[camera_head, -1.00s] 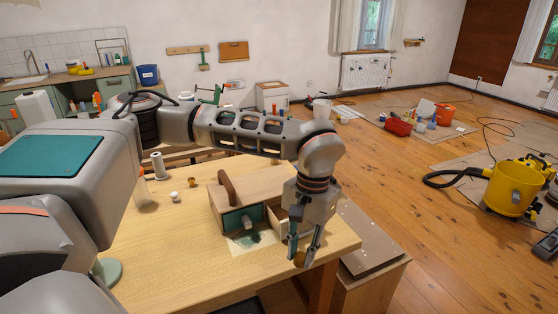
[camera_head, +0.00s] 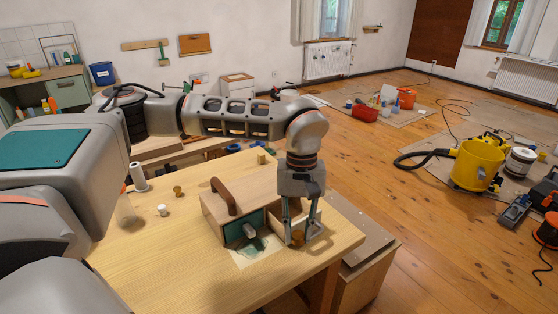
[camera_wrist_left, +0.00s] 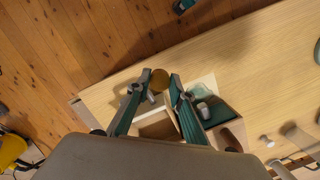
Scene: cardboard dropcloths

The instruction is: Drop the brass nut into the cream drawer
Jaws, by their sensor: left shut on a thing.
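A brass nut (camera_head: 298,238) is held between the fingertips of my left gripper (camera_head: 299,236); it also shows in the left wrist view (camera_wrist_left: 160,80). The cream drawer (camera_wrist_left: 156,128) is pulled open from the right side of a wooden box (camera_head: 240,188). In the head view my gripper hangs over that drawer and partly hides it. In the left wrist view the nut appears near the drawer's front end and its knob; its exact height above the drawer is unclear. My right gripper is out of view.
The green-fronted drawer (camera_head: 243,227) with a pale knob sits beside the cream one. A white knob-like piece (camera_head: 162,210) and a small brass piece (camera_head: 178,191) stand on the table. The table's front-left is clear.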

